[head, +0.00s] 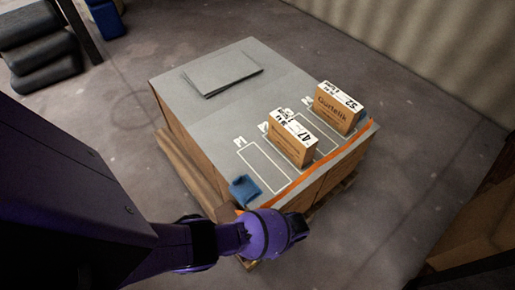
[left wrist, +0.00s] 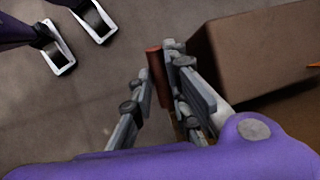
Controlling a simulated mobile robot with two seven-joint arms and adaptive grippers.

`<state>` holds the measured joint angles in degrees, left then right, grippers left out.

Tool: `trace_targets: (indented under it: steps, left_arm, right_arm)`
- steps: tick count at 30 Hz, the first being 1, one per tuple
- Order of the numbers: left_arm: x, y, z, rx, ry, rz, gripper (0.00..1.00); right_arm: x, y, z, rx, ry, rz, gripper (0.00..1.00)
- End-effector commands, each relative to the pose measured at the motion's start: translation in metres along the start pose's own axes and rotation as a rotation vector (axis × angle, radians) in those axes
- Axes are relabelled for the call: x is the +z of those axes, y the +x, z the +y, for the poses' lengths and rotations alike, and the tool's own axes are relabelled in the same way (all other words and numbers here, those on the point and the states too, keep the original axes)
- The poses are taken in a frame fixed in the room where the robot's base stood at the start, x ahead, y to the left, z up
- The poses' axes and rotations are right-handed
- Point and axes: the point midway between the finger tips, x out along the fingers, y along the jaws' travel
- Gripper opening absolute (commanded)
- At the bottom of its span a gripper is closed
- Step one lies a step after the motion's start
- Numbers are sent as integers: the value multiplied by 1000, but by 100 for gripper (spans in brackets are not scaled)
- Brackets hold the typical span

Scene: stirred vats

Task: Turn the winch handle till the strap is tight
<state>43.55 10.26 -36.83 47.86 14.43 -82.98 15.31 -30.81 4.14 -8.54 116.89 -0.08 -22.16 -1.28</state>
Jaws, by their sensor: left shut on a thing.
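A reddish-brown cylindrical grip, which looks like the winch handle (left wrist: 155,72), stands between the fingers of my left gripper (left wrist: 160,92) in the left wrist view. The gripper is shut on it, beside the side of a brown box. In the head view my purple left wrist hides the fingers and the handle, at the near corner of the load. The orange strap (head: 322,166) runs along the near right edge of the load's top; I cannot tell how tight it is. The winch body cannot be made out. My right gripper is not in view.
The load's grey top (head: 235,112) carries two labelled cartons, one nearer (head: 292,150) and one farther (head: 336,112), grey sheets (head: 222,72), and a blue item (head: 244,189) near the corner. Dark stacked sacks (head: 40,50) lie far left. Floor around the load is mostly clear.

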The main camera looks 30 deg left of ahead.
Motion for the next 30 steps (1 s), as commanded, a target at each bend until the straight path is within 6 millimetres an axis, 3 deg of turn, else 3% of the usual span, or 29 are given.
trace_targets:
  steps: [8, 26, 27, 30]
  left_arm:
    - [-4, 2, 3, 3, 27, -129, 0]
    - [-5, -1, 1, 3, 35, -166, 0]
    - [-5, -1, 1, 3, 35, -166, 21]
    - [-5, -1, 1, 2, 34, -167, 34]
  right_arm:
    - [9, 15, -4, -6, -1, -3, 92]
    - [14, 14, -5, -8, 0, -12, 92]
    - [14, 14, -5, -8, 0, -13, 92]
    - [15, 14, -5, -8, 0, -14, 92]
